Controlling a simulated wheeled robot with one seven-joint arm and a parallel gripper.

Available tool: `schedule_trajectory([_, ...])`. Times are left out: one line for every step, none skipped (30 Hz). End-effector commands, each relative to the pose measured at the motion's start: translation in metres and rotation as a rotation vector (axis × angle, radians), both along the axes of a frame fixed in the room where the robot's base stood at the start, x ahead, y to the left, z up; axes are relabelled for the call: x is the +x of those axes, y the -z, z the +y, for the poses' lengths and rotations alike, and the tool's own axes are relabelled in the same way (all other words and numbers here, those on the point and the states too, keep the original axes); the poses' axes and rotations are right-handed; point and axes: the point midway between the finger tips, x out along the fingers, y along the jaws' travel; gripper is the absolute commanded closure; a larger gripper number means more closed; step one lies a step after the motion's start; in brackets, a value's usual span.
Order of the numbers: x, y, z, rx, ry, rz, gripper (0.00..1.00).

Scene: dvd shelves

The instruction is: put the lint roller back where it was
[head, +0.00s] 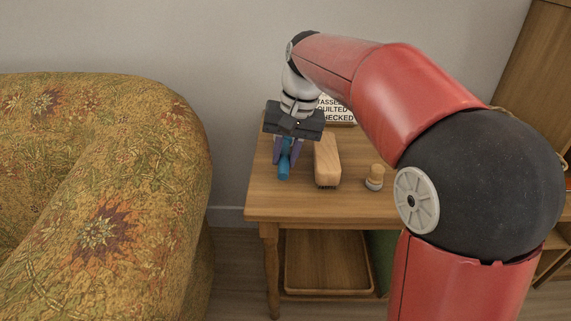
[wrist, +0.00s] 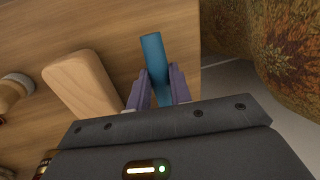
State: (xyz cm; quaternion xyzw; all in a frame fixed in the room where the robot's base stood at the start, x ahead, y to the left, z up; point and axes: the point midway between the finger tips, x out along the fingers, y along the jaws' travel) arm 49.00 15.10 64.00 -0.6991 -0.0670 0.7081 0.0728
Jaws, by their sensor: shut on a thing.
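The lint roller (head: 284,169) shows as a blue rod-like handle over the left part of the wooden side table; the rest of it is hidden by my gripper. My gripper (head: 288,155) points down and its purple fingers are shut on it. In the wrist view the blue lint roller (wrist: 152,50) sticks out past the fingers (wrist: 157,87), close to the table's edge. I cannot tell whether it touches the tabletop.
A wooden brush (head: 327,160) lies just right of my gripper. A small wooden-topped item (head: 374,177) stands farther right. A printed sign (head: 338,109) is at the back, partly hidden by my arm. A flowered sofa (head: 105,190) stands left; a tray (head: 328,289) sits below the tabletop (head: 300,207).

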Motion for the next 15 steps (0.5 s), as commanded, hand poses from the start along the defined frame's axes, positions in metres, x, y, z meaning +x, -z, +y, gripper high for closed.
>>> schedule_trajectory([-0.001, 0.012, 0.0, -0.001, -0.001, 0.003, 0.98])
schedule_trajectory([0.0, 0.016, 0.0, -0.001, 0.0, 0.002, 0.98])
schedule_trajectory([0.0, 0.02, 0.0, 0.0, 0.0, 0.001, 0.98])
schedule_trajectory([0.0, 0.022, 0.0, 0.0, 0.0, 0.001, 0.98])
schedule_trajectory([0.0, 0.022, 0.0, 0.0, 0.0, 0.001, 0.98])
schedule_trajectory([0.0, 0.022, 0.0, 0.0, 0.0, 0.0, 0.98])
schedule_trajectory([0.0, 0.022, 0.0, 0.0, 0.0, 0.0, 0.98])
schedule_trajectory([0.0, 0.021, 0.0, 0.0, 0.0, 0.0, 0.98])
schedule_trajectory([0.0, 0.021, 0.0, 0.0, 0.0, 0.0, 0.98])
schedule_trajectory([0.0, 0.021, 0.0, 0.0, 0.0, 0.0, 0.98])
schedule_trajectory([0.0, 0.021, 0.0, 0.0, 0.0, 0.0, 0.98])
schedule_trajectory([0.0, 0.022, 0.0, 0.0, 0.0, 0.0, 0.98])
schedule_trajectory([0.0, 0.023, 0.0, 0.0, 0.0, 0.0, 0.98])
schedule_trajectory([0.0, 0.024, 0.0, 0.0, 0.001, 0.0, 0.98])
schedule_trajectory([0.0, 0.025, 0.0, 0.0, 0.001, 0.0, 0.98])
